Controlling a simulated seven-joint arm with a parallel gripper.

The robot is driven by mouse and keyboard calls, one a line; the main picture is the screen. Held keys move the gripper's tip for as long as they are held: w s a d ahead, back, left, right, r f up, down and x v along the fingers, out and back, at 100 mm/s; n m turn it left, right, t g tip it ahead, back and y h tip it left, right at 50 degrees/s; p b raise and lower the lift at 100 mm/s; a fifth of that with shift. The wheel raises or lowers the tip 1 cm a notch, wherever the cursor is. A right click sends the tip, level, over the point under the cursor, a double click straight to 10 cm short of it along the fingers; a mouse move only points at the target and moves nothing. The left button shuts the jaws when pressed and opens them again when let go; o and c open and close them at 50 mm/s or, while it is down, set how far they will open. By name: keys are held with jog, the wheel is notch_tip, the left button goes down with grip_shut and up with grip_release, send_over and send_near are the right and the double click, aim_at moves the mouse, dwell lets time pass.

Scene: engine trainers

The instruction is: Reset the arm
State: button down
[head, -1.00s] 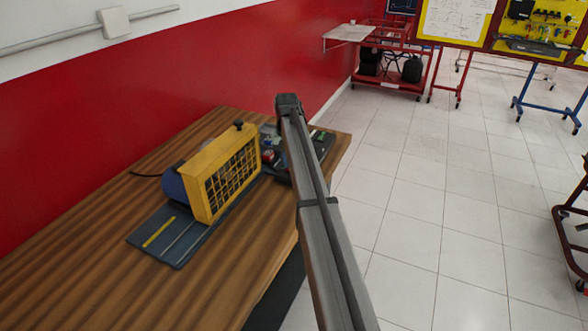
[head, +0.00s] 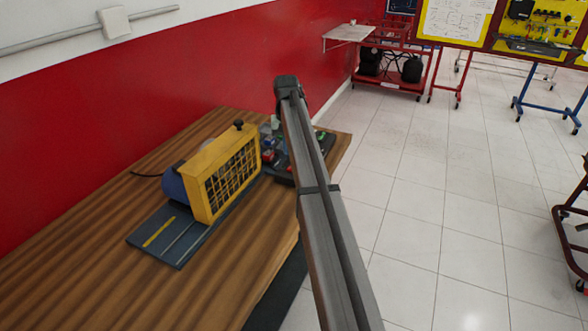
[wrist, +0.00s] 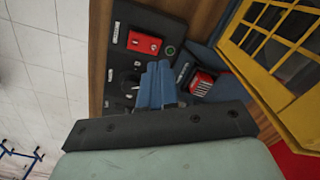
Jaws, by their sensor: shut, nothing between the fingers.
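My gripper (wrist: 158,82) shows in the wrist view with its blue fingers together and nothing between them. It is above a dark control panel (wrist: 118,72) with a red switch (wrist: 144,43), a green-ringed button, and a red block-like part (wrist: 203,84). I cannot tell the height of the fingers above the panel. In the head view my arm reaches up through the middle, and it hides the gripper and part of the panel (head: 283,172).
A yellow caged machine (head: 225,173) stands on the wooden table (head: 80,265), left of my arm; its cage (wrist: 282,50) is close right of the fingers in the wrist view. A red wall (head: 60,150) runs behind. Tiled floor (head: 420,200) lies open at right.

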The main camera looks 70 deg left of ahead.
jog(key=shift+r, duration=0.8)
jog(key=shift+w+d, duration=0.1)
